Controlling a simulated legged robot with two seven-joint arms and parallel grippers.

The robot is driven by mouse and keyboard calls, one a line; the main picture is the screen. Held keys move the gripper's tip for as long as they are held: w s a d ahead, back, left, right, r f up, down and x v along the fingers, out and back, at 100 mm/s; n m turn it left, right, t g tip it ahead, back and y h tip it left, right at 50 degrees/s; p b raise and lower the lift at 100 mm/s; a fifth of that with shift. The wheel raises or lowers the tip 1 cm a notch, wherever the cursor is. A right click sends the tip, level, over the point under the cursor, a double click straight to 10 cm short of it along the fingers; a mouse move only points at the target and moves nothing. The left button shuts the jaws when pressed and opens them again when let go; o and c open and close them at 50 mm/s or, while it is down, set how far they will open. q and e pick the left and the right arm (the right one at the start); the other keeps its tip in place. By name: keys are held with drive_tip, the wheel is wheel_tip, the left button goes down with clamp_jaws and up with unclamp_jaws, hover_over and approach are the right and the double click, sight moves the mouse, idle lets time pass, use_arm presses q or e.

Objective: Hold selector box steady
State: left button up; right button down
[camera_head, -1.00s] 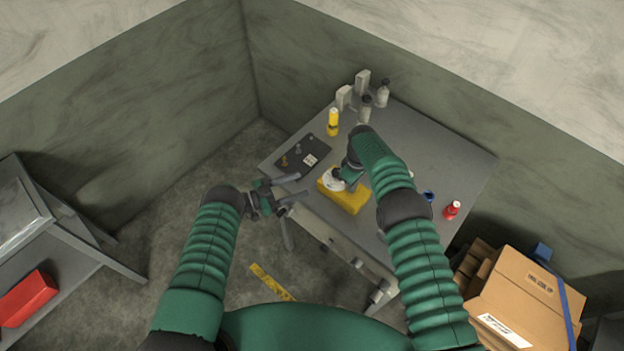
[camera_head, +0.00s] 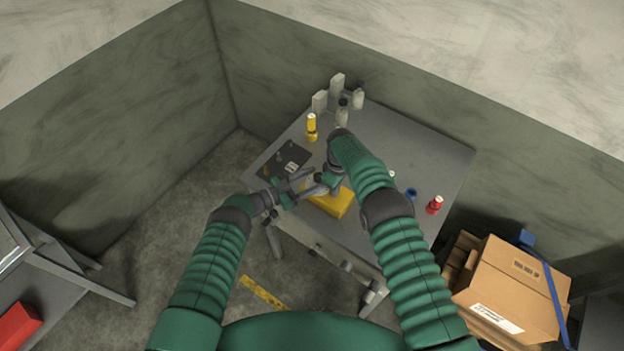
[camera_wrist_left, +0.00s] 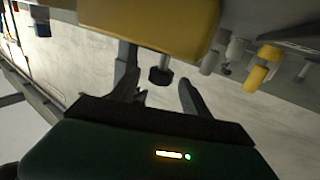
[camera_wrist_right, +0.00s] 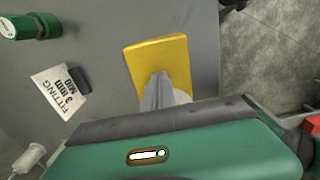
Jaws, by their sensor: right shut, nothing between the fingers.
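The yellow selector box (camera_head: 328,204) lies near the front left edge of the grey table. It also shows in the left wrist view (camera_wrist_left: 150,25) and the right wrist view (camera_wrist_right: 158,52). My left gripper (camera_head: 308,186) is at the box's left side. In the left wrist view its fingers (camera_wrist_left: 158,95) are apart, with a dark knob (camera_wrist_left: 160,75) between them in the picture; I cannot tell whether they touch anything. My right gripper (camera_head: 326,183) is over the box, its fingers (camera_wrist_right: 154,92) shut and empty. The grippers hide part of the box's top.
A black panel (camera_head: 284,163) lies left of the box. A yellow bottle (camera_head: 312,127), grey blocks (camera_head: 337,87) and bottles stand behind. A red bottle (camera_head: 434,205) and blue ring (camera_head: 410,194) are to the right. A cardboard box (camera_head: 510,285) stands right of the table.

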use_arm(q)
clamp_jaws()
drive_tip(key=shift+w+a+f+m+g+h, duration=0.1)
drive_tip(key=shift+w+a+m+g+h, duration=0.1)
drive_tip(key=shift+m+g+h, duration=0.15)
drive_tip(key=shift+m+g, duration=0.25)
drive_tip(key=shift+g, duration=0.3)
drive_tip(key=shift+h, duration=0.25)
drive_tip(key=shift+d, duration=0.1)
drive_tip(key=shift+o, duration=0.3)
unclamp_jaws()
drive_tip(key=shift+s, duration=0.1)
